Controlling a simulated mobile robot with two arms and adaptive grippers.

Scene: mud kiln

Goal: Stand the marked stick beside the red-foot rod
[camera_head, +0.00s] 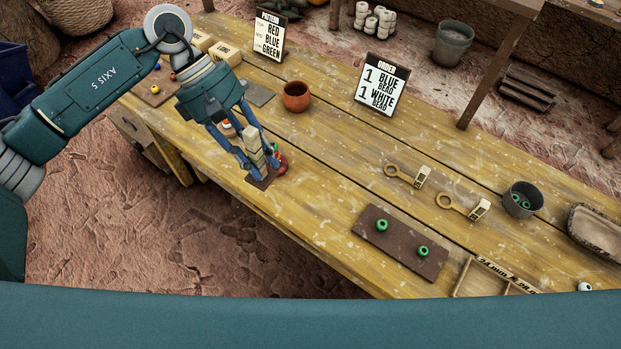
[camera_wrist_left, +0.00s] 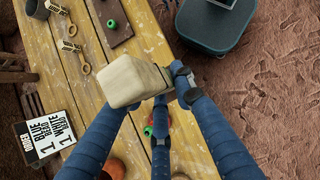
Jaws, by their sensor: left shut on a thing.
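The marked stick (camera_head: 254,143) is a pale wooden block-like stick with darker marks. It stands roughly upright in my left gripper (camera_head: 260,157), which is shut on it. In the left wrist view the stick's pale end (camera_wrist_left: 132,82) fills the middle, between the blue fingers. Its lower end is over a small dark brown plate (camera_head: 260,181) at the table's front edge; I cannot tell whether it touches. The red-foot rod (camera_head: 281,164) is close beside it on the right, its red foot partly hidden by a finger. A bit of red (camera_wrist_left: 148,131) shows in the left wrist view.
An orange-brown clay pot (camera_head: 296,97) stands behind the gripper. A dark board (camera_head: 400,242) with two green beads lies to the right. Two ring-handled tags, a grey cup (camera_head: 522,199) and an order sign (camera_head: 382,85) are farther off. Bare tabletop lies between.

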